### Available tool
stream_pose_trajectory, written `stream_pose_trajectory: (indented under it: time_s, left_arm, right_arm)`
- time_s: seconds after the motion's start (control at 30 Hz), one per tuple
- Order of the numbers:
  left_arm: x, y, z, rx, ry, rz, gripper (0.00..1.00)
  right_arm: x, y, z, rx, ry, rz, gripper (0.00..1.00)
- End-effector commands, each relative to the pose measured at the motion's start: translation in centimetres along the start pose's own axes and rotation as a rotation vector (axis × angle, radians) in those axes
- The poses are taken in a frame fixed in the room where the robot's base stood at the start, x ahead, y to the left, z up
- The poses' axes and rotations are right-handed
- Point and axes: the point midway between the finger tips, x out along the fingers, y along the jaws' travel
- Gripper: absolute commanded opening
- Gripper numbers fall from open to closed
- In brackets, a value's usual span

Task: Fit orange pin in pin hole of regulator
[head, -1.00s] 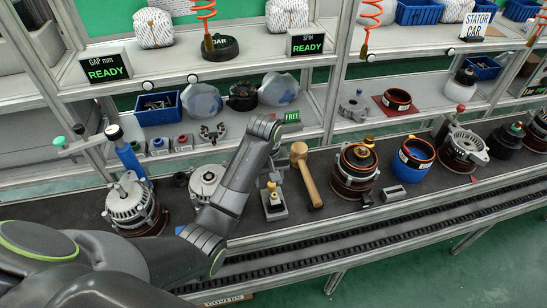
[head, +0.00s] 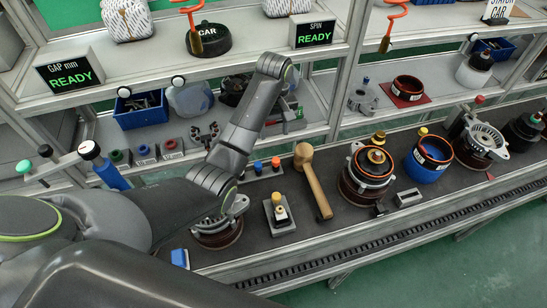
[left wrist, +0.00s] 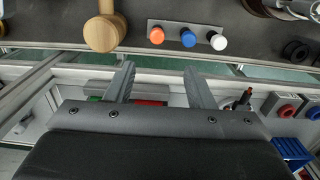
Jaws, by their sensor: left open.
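The orange pin (left wrist: 156,36) stands beside a blue pin (left wrist: 188,38) and a white pin (left wrist: 218,42) on a small grey plate in the left wrist view. In the head view the orange pin (head: 276,162) shows on the work surface between my left arm and the mallet. My left gripper (left wrist: 158,84) is open and empty, its fingers spread below the pin plate in the wrist view, apart from the pins. Its fingers are not clear in the head view. I cannot surely identify the regulator; a grey block with a yellow-topped part (head: 279,213) stands nearer. My right gripper is not visible.
A wooden mallet (head: 312,180) lies right of the pins, with a copper-wound assembly (head: 367,176) farther right. The shelf behind holds a blue bin (head: 141,110) and small coloured parts. My left arm covers part of an alternator housing (head: 218,232).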

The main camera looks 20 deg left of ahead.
Motion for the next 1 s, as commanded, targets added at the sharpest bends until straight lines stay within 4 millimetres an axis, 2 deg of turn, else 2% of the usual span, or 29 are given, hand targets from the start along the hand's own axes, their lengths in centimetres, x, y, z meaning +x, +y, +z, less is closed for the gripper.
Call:
stream_pose_trajectory:
  time_s: [0.03,0.3,0.47,0.53,0.7,1.0]
  left_arm:
    - [1.3,0.0,0.0,0.0,-0.001,0.0,0.49]
    - [4.3,0.0,0.0,0.0,0.0,0.001,0.49]
    - [7.3,0.0,0.0,0.0,-0.002,-0.001,0.49]
    - [8.0,0.0,0.1,0.0,-0.005,-0.002,0.49]
    - [10.4,0.1,0.0,0.001,-0.002,-0.001,0.49]
    - [12.4,0.2,-0.1,0.001,-0.002,-0.002,0.49]
  right_arm:
    - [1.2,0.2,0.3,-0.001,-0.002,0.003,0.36]
    - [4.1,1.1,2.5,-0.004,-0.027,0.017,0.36]
    - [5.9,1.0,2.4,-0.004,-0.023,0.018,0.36]
    - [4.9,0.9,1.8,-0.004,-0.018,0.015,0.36]
    - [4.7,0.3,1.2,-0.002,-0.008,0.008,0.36]
    - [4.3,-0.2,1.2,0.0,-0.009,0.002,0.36]
